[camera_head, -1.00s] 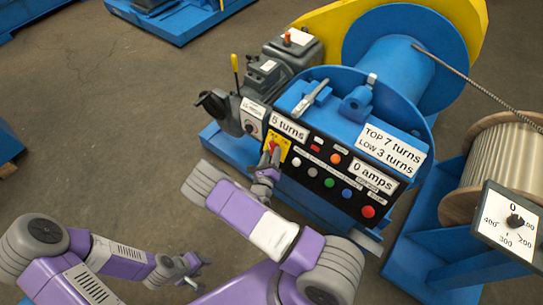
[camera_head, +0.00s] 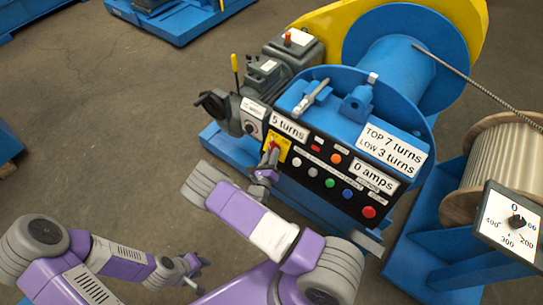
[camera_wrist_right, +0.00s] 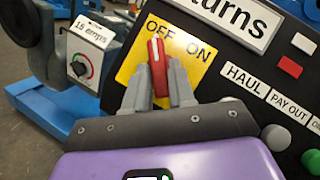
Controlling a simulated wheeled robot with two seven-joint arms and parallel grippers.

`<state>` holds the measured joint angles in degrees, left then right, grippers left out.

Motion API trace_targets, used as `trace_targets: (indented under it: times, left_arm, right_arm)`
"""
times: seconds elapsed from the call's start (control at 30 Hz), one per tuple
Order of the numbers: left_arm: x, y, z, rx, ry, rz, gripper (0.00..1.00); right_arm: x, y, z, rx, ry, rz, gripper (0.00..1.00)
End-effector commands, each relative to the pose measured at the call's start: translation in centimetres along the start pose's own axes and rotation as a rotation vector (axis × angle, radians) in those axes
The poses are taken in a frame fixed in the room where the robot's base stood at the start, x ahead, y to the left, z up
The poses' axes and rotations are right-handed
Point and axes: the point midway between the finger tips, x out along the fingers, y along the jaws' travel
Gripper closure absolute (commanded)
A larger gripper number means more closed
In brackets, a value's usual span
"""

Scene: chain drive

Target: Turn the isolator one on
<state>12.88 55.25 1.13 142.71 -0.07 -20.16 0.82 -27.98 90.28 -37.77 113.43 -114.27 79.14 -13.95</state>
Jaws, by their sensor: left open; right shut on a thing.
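The isolator is a red knob (camera_wrist_right: 157,62) with a white line on a yellow plate (camera_wrist_right: 136,66) marked OFF and ON. In the right wrist view the knob stands nearly upright, tilted slightly left, its top end by the word OFF. My right gripper (camera_wrist_right: 160,88) is shut on the knob, one finger on each side. In the head view the yellow plate (camera_head: 283,143) is at the panel's left end, with my right gripper (camera_head: 269,163) over the knob. My left gripper (camera_head: 197,271) is open and empty, low over the floor, away from the panel.
The black panel has several buttons, including a red one (camera_head: 369,212), right of the isolator. A small dial box (camera_wrist_right: 90,60) stands to its left. A blue winch drum (camera_head: 390,75) is behind, and a rope spool (camera_head: 495,170) with a gauge (camera_head: 512,225) is at right.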

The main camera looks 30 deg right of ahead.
Motion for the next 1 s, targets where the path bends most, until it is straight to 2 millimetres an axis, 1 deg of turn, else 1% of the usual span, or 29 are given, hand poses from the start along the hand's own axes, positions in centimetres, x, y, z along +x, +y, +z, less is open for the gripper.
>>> trace_targets:
  times: [0.37,1.0]
  left_arm:
    - [2.2,-0.8,-0.1,0.0,0.0,0.0,0.57]
    - [6.0,-2.2,-0.3,0.0,0.0,0.0,0.57]
  right_arm:
    - [0.0,0.8,-0.2,0.268,0.001,-0.186,1.0]
    - [0.4,1.6,0.4,0.768,0.001,-0.537,1.0]
